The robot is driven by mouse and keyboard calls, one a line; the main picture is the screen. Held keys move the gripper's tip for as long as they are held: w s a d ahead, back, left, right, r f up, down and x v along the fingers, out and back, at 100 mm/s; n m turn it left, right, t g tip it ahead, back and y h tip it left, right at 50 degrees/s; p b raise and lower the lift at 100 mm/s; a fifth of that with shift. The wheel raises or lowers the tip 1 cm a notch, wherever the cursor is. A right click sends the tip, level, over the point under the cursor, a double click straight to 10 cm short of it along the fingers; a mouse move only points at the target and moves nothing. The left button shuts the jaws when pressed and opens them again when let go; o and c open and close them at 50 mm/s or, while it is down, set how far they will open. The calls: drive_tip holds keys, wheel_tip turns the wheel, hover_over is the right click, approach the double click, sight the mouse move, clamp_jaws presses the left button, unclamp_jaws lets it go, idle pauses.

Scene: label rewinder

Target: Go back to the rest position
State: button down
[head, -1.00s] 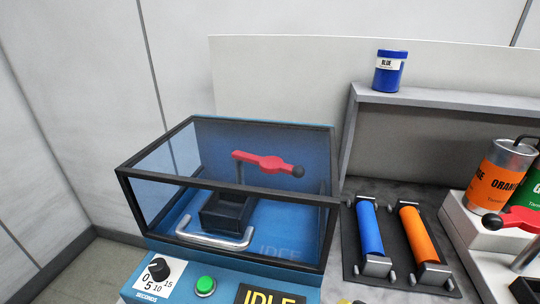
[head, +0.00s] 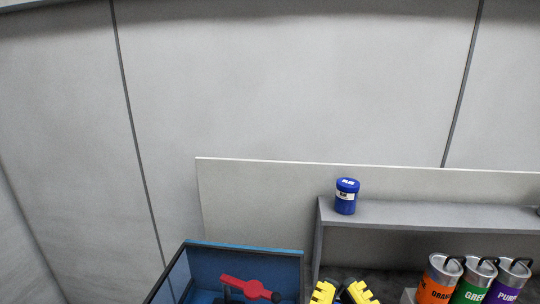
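My gripper (head: 341,292) shows at the bottom edge of the head view as two yellow ridged fingers. The fingers are apart with a gap between them, and nothing shows in the gap. Its lower part and the rest of the arm are cut off by the frame. It is to the right of the blue machine with the clear cover (head: 246,249), of which only the upper part shows. A red lever (head: 246,288) with a black knob is behind the cover.
A blue jar (head: 346,197) stands on the grey shelf (head: 420,214). Orange (head: 435,286), green (head: 470,295) and purple (head: 504,295) labelled cans stand at the lower right. A pale panel (head: 255,205) and grey wall are behind. The space above the machine is clear.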

wheel_tip(320, 180, up, 22)
drive_tip(key=p, duration=1.8)
drive_tip(key=shift+f, duration=0.25)
